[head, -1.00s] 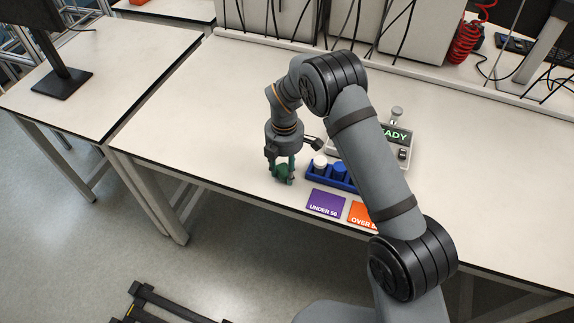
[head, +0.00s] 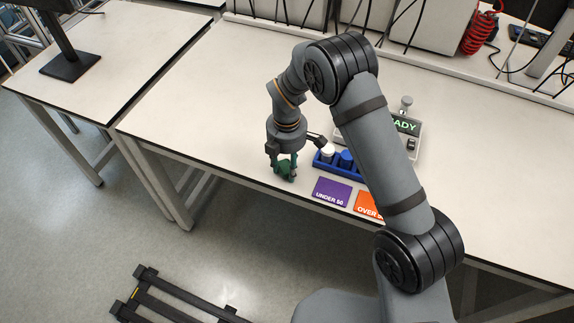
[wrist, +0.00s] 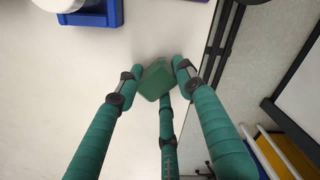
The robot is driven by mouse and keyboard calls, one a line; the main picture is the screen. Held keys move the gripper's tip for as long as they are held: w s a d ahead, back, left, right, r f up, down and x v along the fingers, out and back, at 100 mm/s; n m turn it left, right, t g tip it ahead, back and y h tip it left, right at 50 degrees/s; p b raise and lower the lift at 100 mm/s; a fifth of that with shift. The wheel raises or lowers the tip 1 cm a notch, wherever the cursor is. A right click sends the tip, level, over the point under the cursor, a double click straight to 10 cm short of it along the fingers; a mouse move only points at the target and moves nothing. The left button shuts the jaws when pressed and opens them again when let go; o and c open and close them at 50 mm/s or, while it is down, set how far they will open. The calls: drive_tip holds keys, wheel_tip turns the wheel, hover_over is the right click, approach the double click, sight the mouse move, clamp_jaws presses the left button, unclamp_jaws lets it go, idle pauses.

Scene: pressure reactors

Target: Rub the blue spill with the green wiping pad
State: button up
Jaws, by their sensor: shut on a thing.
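My gripper (head: 284,172) has green fingers and points down over the bench near its front edge, left of the blue rack. It is shut on the green wiping pad (wrist: 156,79), a small green block between the fingertips in the wrist view. In the head view the pad is a dark green shape among the fingers and hard to make out. I cannot tell whether the pad touches the bench. The blue spill shows in neither view; it may be hidden behind my arm or gripper.
A blue rack (head: 325,167) with a white-topped and a blue piece stands right of my gripper. Purple (head: 331,192) and orange (head: 367,205) cards lie in front of it. A device with a "READY"-type display (head: 406,125) is behind. The bench (head: 205,115) is clear to the left.

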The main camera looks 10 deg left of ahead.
drive_tip(key=shift+r+p, duration=2.05)
drive_tip(key=shift+r, duration=0.85)
drive_tip(key=shift+r+p, duration=1.2)
drive_tip(key=shift+r, duration=0.4)
drive_tip(key=shift+f, duration=0.1)
drive_tip(key=shift+a, duration=0.1)
